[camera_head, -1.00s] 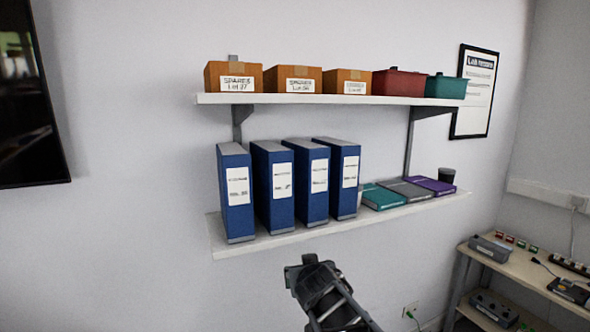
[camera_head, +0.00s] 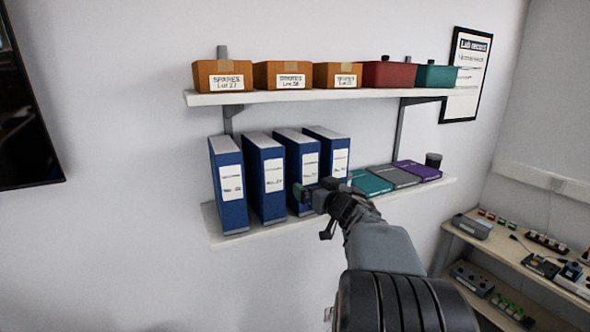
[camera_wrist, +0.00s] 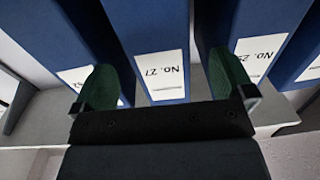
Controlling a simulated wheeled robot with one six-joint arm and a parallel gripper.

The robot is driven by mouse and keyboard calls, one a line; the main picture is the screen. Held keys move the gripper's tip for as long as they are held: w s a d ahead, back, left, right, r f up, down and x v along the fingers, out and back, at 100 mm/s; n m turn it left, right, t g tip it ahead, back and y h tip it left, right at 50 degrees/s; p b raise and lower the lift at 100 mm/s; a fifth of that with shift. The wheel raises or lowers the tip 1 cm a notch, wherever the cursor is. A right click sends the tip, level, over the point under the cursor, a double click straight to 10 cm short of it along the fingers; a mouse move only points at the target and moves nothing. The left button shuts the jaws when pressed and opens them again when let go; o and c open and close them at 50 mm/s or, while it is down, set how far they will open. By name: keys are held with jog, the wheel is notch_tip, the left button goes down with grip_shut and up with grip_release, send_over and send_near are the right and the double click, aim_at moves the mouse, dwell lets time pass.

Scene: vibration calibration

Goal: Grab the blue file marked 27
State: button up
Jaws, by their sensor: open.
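Several blue files stand upright side by side on the lower shelf in the head view. The file marked No. 27 (camera_wrist: 158,40) is in the middle of the wrist view, its white label upside down there. In the head view it appears to be the third file from the left (camera_head: 297,155), but its number is too small to read. My gripper (camera_head: 314,196) is in front of this file's lower part. In the wrist view, its two green fingers (camera_wrist: 171,85) are open, one to each side of the label. I cannot tell whether they touch the file.
Neighbouring files (camera_wrist: 268,25) stand close on both sides, with narrow gaps. Boxes and bins line the upper shelf (camera_head: 300,95). A bench (camera_head: 485,245) stands at the right.

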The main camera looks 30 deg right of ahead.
aim_at(294, 170)
jog(key=shift+w+d+r+p, duration=0.15)
jog(key=shift+w+p, duration=0.15)
jog(key=shift+w, duration=0.85)
jog(key=shift+w+d+f+p, duration=0.1)
jog(key=shift+w+d+p, duration=0.2)
jog(key=shift+w, duration=0.85)
jog(key=shift+w+d+r+p, duration=0.1)
jog(key=shift+w+p, duration=0.25)
jog(key=shift+w, duration=0.8)
jog(key=c, duration=1.4)
jog(key=shift+r, duration=0.1)
